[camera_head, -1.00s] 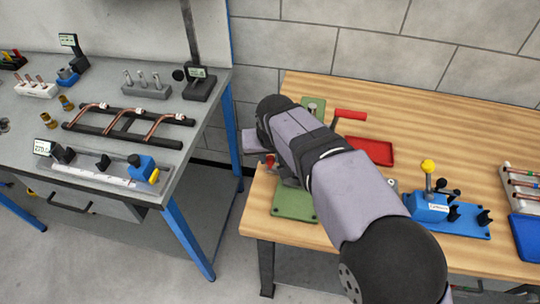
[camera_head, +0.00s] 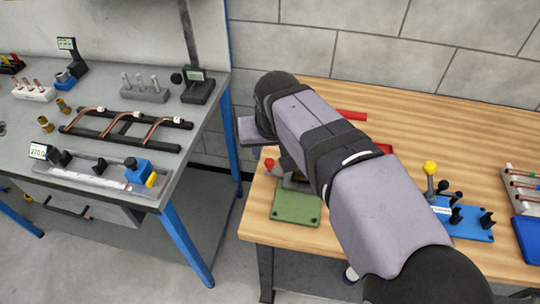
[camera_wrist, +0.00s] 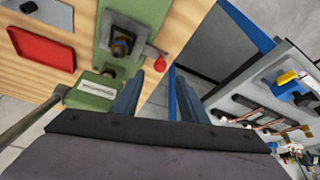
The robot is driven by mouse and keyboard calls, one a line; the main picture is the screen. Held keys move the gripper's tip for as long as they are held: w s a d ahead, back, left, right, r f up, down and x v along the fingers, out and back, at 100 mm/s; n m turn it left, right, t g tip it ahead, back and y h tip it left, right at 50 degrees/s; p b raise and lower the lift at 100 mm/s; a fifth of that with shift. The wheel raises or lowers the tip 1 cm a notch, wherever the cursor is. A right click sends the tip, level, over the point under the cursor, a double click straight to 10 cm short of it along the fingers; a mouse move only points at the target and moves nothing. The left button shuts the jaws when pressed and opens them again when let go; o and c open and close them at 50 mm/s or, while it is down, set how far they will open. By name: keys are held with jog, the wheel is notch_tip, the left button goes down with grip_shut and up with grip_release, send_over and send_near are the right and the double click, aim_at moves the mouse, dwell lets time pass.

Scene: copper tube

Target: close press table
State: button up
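The green press stands at the left end of the wooden table (camera_head: 460,130); its green base plate (camera_head: 297,205) shows in the head view, but most of its body is hidden behind my arm.
A red tray (camera_wrist: 40,48) lies beside the press. A blue fixture with a yellow knob (camera_head: 430,168) stands to the right on the table. A grey bench (camera_head: 60,215) with copper tubes on a black rack (camera_head: 120,130) is at left. A floor gap separates the tables.

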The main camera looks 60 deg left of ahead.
jog(key=shift+s+d+r, duration=0.1)
jog(key=shift+d+r, duration=0.05)
jog(key=shift+r, duration=0.25)
jog(key=shift+c, duration=0.4)
